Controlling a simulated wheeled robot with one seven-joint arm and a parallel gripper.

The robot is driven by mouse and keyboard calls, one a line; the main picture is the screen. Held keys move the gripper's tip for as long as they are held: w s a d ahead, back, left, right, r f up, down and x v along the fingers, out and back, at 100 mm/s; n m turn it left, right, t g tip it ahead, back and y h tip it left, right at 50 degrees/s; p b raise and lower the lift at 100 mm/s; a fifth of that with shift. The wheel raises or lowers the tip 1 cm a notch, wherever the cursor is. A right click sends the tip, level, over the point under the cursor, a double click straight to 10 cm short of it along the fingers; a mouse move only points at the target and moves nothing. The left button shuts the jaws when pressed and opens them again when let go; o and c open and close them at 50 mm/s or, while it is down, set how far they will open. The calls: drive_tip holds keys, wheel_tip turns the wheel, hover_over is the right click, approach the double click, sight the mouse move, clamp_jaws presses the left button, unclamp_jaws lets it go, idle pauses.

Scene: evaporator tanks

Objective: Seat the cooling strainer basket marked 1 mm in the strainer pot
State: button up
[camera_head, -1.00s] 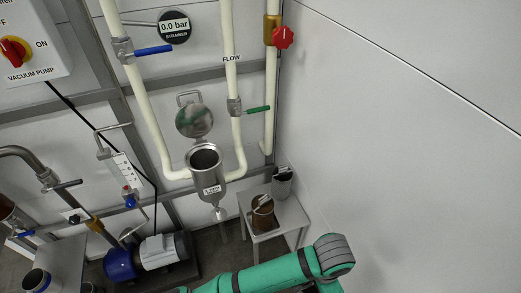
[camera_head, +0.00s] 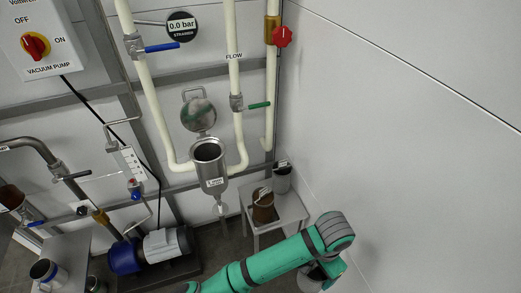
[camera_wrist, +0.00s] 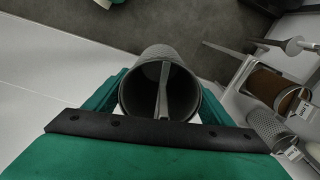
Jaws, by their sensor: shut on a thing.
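The strainer pot (camera_head: 211,172) is an upright metal cup on the wall pipework, with its round lid (camera_head: 198,115) swung up behind it and its mouth open. A white label on its front is too small to read surely. My gripper (camera_wrist: 160,112) is shut on a grey mesh basket (camera_wrist: 163,58) with a dark open mouth and a flat bar across it. No marking on this basket is legible. In the head view my gripper and the grey basket show only partly at the bottom, below my green arm, right of and apart from the pot.
A small grey table (camera_head: 290,213) right of the pot holds a brown tagged basket (camera_head: 263,210) and a grey tagged basket (camera_head: 282,182). A blue-handled valve (camera_head: 160,47) and green-handled valve (camera_head: 258,105) are on pipes near the pot. A plain wall rises at right.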

drive_tip(key=w+a+f+n, duration=0.2)
drive_tip(key=w+a+n, duration=0.1)
drive_tip(key=w, duration=0.3)
drive_tip(key=w+a+f+n, duration=0.2)
drive_tip(key=w+a+n, duration=0.15)
drive_tip(key=w, duration=0.35)
drive_tip(key=s+a+f+n, duration=0.2)
drive_tip(key=a+f+n, duration=0.3)
drive_tip(key=a+f, duration=0.5)
wheel_tip(320, 180, down, 3)
drive_tip(key=shift+a+r, duration=0.15)
drive_tip(key=shift+r, duration=0.05)
